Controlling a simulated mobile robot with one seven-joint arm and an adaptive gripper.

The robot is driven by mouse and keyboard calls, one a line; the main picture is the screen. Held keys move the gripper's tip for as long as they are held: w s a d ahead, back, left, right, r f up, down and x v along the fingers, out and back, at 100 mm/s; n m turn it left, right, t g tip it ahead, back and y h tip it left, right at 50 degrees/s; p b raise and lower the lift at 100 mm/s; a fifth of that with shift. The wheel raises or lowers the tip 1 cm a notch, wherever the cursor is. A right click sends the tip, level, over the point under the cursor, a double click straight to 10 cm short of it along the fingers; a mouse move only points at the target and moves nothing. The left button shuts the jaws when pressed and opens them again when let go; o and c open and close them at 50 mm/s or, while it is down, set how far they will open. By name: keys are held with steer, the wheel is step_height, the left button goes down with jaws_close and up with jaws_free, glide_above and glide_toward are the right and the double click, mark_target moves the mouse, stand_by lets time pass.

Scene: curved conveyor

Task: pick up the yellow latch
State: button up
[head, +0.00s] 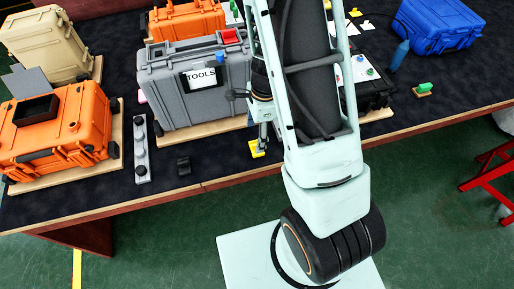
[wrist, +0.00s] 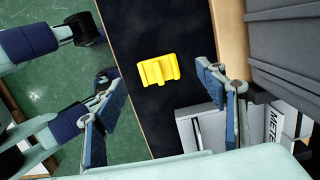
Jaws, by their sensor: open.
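The yellow latch (wrist: 158,70) lies on the dark table mat near the table's front edge, a small flat plate with a raised rib across it. It also shows in the head view (head: 257,150), partly covered by my gripper (head: 263,136). In the wrist view my gripper (wrist: 161,88) is open and empty, with one finger on each side of the latch in the picture. The fingers do not appear to touch it. The exact height of the fingertips above the latch is hard to tell.
A grey toolbox (head: 187,92) marked TOOLS stands on a wooden board close to the left. A small black block (head: 183,165) and a grey strip with knobs (head: 141,150) lie further left, then an orange case (head: 75,140). The mat right of my arm has free room.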

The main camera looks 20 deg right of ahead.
steer(key=f, duration=0.2)
steer(key=f+b, duration=0.1)
steer(key=f, duration=0.2)
steer(key=shift+s+d+f, duration=0.1)
steer(key=shift+s+f, duration=0.1)
steer(key=shift+f, duration=0.1)
steer(key=shift+c, duration=0.3)
steer(key=c, duration=1.1)
steer(key=shift+r, duration=0.2)
steer(key=shift+c, duration=0.2)
